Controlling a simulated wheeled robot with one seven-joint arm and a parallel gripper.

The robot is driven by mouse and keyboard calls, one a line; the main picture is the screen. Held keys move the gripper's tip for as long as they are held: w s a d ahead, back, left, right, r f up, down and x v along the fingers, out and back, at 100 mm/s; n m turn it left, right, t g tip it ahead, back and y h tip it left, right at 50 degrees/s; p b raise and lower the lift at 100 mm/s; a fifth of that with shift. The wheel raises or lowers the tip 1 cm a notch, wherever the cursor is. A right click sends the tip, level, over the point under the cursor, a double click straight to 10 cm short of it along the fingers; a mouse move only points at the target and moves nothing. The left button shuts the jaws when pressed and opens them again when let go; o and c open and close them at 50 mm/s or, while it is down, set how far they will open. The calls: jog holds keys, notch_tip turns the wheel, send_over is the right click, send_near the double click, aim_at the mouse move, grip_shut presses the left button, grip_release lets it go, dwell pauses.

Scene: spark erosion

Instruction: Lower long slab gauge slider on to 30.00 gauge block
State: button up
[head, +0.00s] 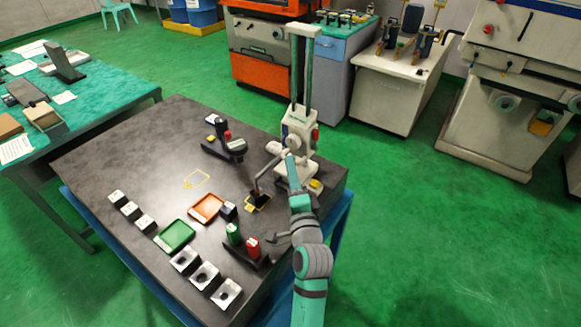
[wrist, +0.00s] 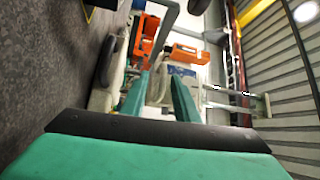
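The tall slab gauge stands at the right of the dark slab, with a twin-rail column (head: 301,75). Its white slider (head: 299,130) is low on the column, above the pale base (head: 294,180). A bent arm from the slider reaches left and down to a small dark block (head: 257,199) inside a yellow outline; contact cannot be told. I cannot read which block is 30.00. My gripper (head: 290,157) is at the slider's lower front. In the wrist view, the teal fingers (wrist: 160,97) stand apart, with no clear grip on anything; the column (wrist: 234,93) shows sideways beyond them.
A smaller dark gauge (head: 228,146) stands behind on the slab. An orange tray (head: 206,208), a green tray (head: 175,236), a holder with green and red cylinders (head: 243,243) and several metal blocks (head: 205,276) lie left and front. Machines stand behind.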

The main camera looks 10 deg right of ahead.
jog(key=s, duration=0.3)
jog(key=s+f, duration=0.1)
jog(key=s, duration=0.5)
jog(key=shift+f, duration=0.15)
